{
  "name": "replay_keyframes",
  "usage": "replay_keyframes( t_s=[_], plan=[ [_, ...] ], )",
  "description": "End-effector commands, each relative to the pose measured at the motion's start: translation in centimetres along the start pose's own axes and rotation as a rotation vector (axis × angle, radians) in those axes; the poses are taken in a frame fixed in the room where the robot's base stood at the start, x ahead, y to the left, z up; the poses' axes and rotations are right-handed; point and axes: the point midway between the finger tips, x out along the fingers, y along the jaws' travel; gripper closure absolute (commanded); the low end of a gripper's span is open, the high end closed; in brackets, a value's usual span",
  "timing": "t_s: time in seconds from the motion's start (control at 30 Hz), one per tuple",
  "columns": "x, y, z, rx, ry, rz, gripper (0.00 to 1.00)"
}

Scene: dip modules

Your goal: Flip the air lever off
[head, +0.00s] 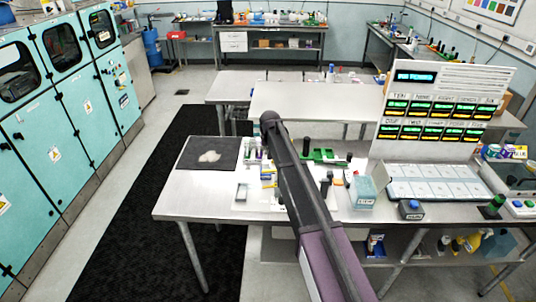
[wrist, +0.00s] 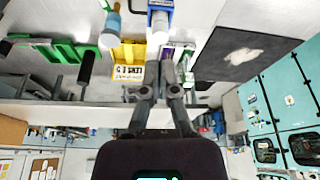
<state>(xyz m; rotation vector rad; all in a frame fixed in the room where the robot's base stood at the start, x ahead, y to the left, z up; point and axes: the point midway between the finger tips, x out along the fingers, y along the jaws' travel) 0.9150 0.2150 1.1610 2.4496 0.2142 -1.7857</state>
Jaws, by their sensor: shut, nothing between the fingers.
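I cannot pick out the air lever for certain in either view. My gripper (wrist: 160,76) is shut and empty in the wrist view, its two fingers close together. Beyond the fingertips is a yellow bin (wrist: 126,52) with a printed label. A blue block with a white cylindrical end (wrist: 160,20) stands above the fingers in the picture. A blue-and-tan upright piece (wrist: 112,24) is to its left. I cannot tell whether the fingers touch any of these. In the head view my arm covers the middle of the bench, and my fingertips are not clear there.
The bench (head: 190,200) also carries a black mat (head: 197,160), a green rack (head: 322,155), a blue box (head: 363,192) and a panel of lit displays (head: 440,105). The mat also shows in the wrist view (wrist: 225,65). The bench's front left is mostly clear.

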Motion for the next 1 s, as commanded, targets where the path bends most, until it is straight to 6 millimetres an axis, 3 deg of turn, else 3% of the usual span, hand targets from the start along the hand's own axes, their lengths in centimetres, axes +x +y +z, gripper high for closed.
replay_keyframes(
  t_s=[1.0],
  plan=[
    [8.3, 0.0, 0.1, 0.000, 0.000, 0.000, 1.00]
  ],
)
